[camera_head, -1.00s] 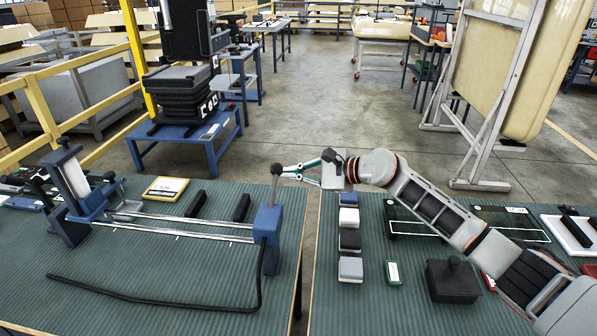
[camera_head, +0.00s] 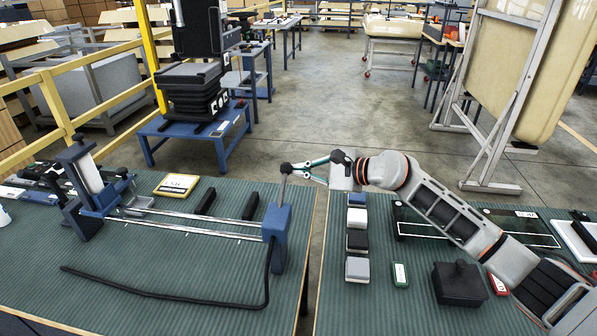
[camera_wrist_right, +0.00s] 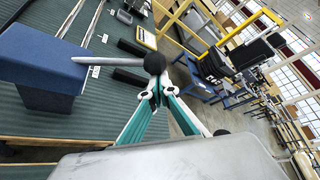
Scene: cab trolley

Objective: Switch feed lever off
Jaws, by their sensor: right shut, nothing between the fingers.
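The feed lever (camera_head: 283,187) is a short grey rod with a black ball knob (camera_head: 287,168), standing nearly upright on a blue block (camera_head: 277,225) at the right end of the left table's rail device. In the right wrist view, the knob (camera_wrist_right: 154,63) is just beyond my fingertips, with the blue block (camera_wrist_right: 40,50) to its left. My right gripper (camera_head: 294,169), with teal fingers, is shut and empty, its tips at the right side of the knob. I cannot tell whether they touch. My left gripper is out of view.
Two polished rails (camera_head: 190,222) run left from the block to a blue stand. A black cable (camera_head: 160,298) lies on the left table. A narrow gap separates it from the right table, which holds small blocks and a black lidded box (camera_head: 459,284).

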